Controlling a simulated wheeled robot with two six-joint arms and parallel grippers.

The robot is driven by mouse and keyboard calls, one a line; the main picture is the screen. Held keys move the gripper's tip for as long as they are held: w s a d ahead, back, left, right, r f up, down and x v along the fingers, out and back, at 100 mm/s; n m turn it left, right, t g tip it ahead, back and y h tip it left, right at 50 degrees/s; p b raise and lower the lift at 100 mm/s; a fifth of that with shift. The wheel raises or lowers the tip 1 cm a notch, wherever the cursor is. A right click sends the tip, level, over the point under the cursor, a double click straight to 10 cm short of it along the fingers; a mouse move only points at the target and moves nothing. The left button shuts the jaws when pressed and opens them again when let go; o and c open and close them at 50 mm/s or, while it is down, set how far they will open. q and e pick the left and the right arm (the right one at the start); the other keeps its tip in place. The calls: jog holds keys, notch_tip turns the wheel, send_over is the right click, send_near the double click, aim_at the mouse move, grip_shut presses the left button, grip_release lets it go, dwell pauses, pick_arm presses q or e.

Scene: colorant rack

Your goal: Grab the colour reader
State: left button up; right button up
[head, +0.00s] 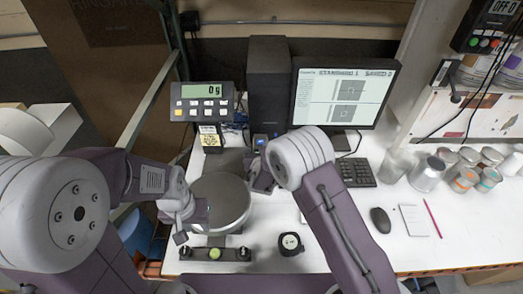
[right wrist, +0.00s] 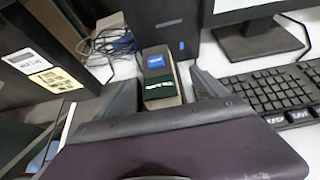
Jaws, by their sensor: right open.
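The colour reader (right wrist: 158,72), a small upright device with a blue-lit screen and a dark green band, stands by the computer tower. In the head view its top (head: 260,138) shows just beyond my right arm. My right gripper (right wrist: 161,78) is open, its fingers to either side of the reader in the wrist view; I cannot tell whether they touch it. In the head view this gripper is mostly hidden by its own arm. My left gripper (head: 188,226) is by the near left edge of the round scale plate (head: 220,195), away from the reader; its jaw opening is unclear.
The computer tower (head: 268,80) and monitor (head: 343,92) stand behind. The keyboard (head: 354,172) and mouse (head: 380,220) are to the right. A scale display (head: 202,102) reads 0 g. A black round object (head: 290,244) lies in front. Several cans stand at far right.

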aim_at(260, 145)
jog(key=shift+w+a+f, duration=0.2)
jog(key=shift+w, duration=0.2)
jog(key=shift+w+a+f, duration=0.15)
jog(key=shift+w+f, duration=0.05)
jog(key=shift+w, duration=0.2)
jog(key=shift+w+p, duration=0.15)
jog(key=shift+p, duration=0.15)
jog(key=shift+w+d+f+p, duration=0.15)
jog(key=shift+w+p, duration=0.35)
jog(key=shift+w+d+f+p, duration=0.1)
jog(key=shift+w+p, duration=0.4)
jog(key=shift+x, duration=1.15)
jog(key=shift+w+a+f, duration=0.1)
jog(key=shift+a+f, duration=0.1)
jog(key=shift+f, duration=0.15)
jog(key=shift+d+r, duration=0.1)
jog(key=c, duration=1.1)
grip_shut()
pick_arm(q)
jog(key=r, duration=0.3)
jog(key=shift+w+a, duration=0.15)
jog(key=shift+a, duration=0.05)
